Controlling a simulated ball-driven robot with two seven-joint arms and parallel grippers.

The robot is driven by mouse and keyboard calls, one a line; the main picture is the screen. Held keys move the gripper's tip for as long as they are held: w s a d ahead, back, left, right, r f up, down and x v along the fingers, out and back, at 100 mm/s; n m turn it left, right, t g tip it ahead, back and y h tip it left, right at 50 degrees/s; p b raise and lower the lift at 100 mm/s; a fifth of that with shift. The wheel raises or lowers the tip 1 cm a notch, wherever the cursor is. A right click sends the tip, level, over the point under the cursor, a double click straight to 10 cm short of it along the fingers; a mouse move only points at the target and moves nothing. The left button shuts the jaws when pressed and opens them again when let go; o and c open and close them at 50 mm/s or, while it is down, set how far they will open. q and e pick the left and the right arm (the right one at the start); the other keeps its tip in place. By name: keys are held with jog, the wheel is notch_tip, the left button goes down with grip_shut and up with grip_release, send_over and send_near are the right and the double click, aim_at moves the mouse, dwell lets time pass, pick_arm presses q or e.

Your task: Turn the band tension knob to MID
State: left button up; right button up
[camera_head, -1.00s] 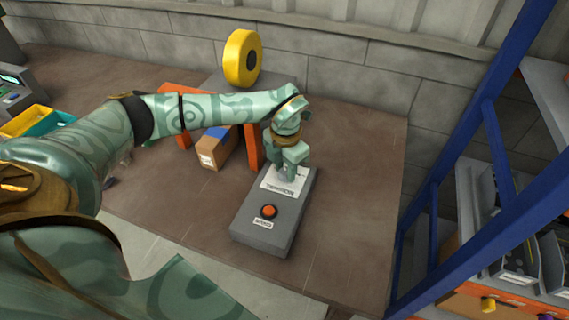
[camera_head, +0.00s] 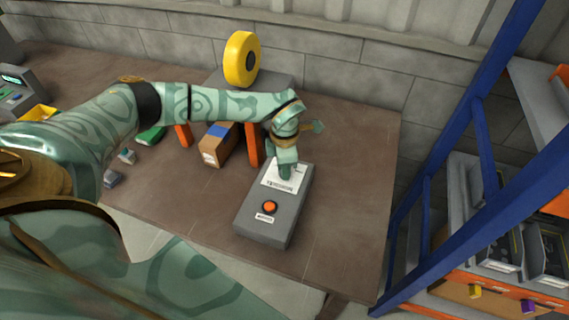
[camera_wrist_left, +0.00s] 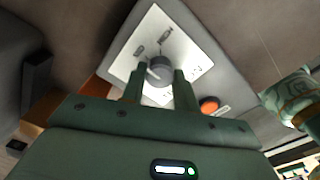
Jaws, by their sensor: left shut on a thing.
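A grey control box (camera_head: 262,228) lies on the brown table, with a white label plate (camera_head: 273,182) and an orange button (camera_head: 270,207). In the left wrist view, the round grey knob (camera_wrist_left: 159,69) sits on the white plate (camera_wrist_left: 196,55), with a pale mark on its face. My left gripper (camera_head: 285,172) points down over the plate and hides the knob in the head view. In the wrist view its two fingers (camera_wrist_left: 158,76) are shut on the knob from both sides. My right gripper is not in view.
A yellow roll (camera_head: 241,58) stands on a grey machine behind the box. Orange posts (camera_head: 254,146) and a cardboard box (camera_head: 217,146) are to the left. A blue rack frame (camera_head: 452,165) stands at the right. The table right of the control box is clear.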

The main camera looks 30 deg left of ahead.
pick_arm(q)
jog(key=shift+w, duration=0.1)
dwell(0.3)
jog(key=o, duration=1)
notch_tip(320, 180, up, 16)
jog(key=shift+r+p, duration=0.2)
jog(key=shift+p, duration=0.85)
jog(key=shift+f, duration=0.1)
